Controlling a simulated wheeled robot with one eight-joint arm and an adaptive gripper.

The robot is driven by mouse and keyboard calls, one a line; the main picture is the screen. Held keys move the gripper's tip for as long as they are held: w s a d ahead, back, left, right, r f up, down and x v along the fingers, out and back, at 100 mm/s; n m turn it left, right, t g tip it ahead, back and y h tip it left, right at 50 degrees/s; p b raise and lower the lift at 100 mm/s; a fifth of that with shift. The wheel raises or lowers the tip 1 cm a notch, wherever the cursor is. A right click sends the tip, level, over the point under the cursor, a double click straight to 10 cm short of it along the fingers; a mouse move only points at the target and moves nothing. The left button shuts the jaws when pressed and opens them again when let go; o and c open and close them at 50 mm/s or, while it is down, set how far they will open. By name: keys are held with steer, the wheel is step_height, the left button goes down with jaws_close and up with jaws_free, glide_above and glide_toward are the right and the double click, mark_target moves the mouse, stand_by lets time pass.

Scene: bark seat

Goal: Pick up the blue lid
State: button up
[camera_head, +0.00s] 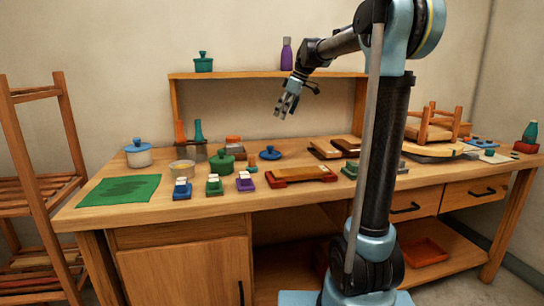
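A round blue lid (270,153) with a small knob lies on the workbench, right of the green lidded pot (222,161). A second blue lid (137,145) sits on a white pot (139,158) at the left of the bench. My gripper (286,111) hangs in the air in front of the back shelf, pointing down. In the picture it is above and a little right of the loose blue lid, clear of it. Its fingers look apart, with nothing between them.
The workbench (112,211) holds several small colored blocks, a green mat (120,190), a red-ended wooden board (301,175) and a jar with an orange lid (233,145). A raised shelf (265,74) stands behind. A stool (434,124) lies at right.

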mark_target(270, 146)
steer(key=x, duration=1.7)
steer(key=shift+w+a+f, duration=0.1)
steer(key=shift+w, duration=0.3)
steer(key=c, duration=0.9)
